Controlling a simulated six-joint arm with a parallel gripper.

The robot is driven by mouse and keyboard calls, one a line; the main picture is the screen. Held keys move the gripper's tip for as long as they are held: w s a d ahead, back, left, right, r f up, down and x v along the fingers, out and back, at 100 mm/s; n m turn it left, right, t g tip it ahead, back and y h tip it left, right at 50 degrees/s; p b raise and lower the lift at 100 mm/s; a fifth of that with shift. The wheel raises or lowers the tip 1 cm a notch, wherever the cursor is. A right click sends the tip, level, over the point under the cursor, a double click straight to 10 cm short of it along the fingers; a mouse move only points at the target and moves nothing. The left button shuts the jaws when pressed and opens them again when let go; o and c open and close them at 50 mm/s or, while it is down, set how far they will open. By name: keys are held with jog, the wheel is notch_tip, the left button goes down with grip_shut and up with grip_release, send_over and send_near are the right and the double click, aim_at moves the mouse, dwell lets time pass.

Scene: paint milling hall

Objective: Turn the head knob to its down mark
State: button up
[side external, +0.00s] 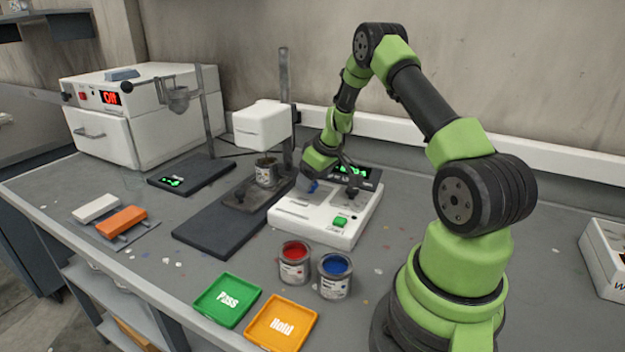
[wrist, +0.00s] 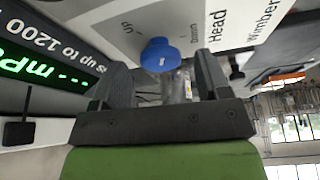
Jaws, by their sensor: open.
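The head knob (wrist: 158,54) is round and blue, on the white panel of a control box (side external: 345,222) beside the printed word Head. In the wrist view an Up mark lies to its left and a Down mark to its right. A small pale mark shows on the knob, but I cannot tell which mark it points to. My gripper (wrist: 160,68) is open, one finger on each side of the knob, with a gap to both. In the side view the gripper (side external: 318,180) is low over the back left of the box, beside the blue knob (side external: 312,186).
A mixer stand with a white head (side external: 262,125) and a can (side external: 266,172) stands left of the box. A green-lit display (side external: 355,173) is behind it. Red (side external: 294,262) and blue (side external: 335,274) paint cans and Pass (side external: 227,300) and Hold (side external: 275,322) trays are in front.

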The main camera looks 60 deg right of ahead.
jog(key=shift+w+f, duration=0.2)
jog(key=shift+f, duration=0.2)
jog(key=c, duration=0.9)
jog(key=shift+a+m+g+h, duration=0.15)
jog(key=shift+m+h, duration=0.25)
jog(key=shift+m, duration=0.7)
jog(key=shift+d+m+g+h, duration=0.1)
jog(key=shift+m+g+h, duration=0.25)
jog(key=shift+m, duration=0.75)
jog(key=o, duration=0.9)
jog(key=v, duration=1)
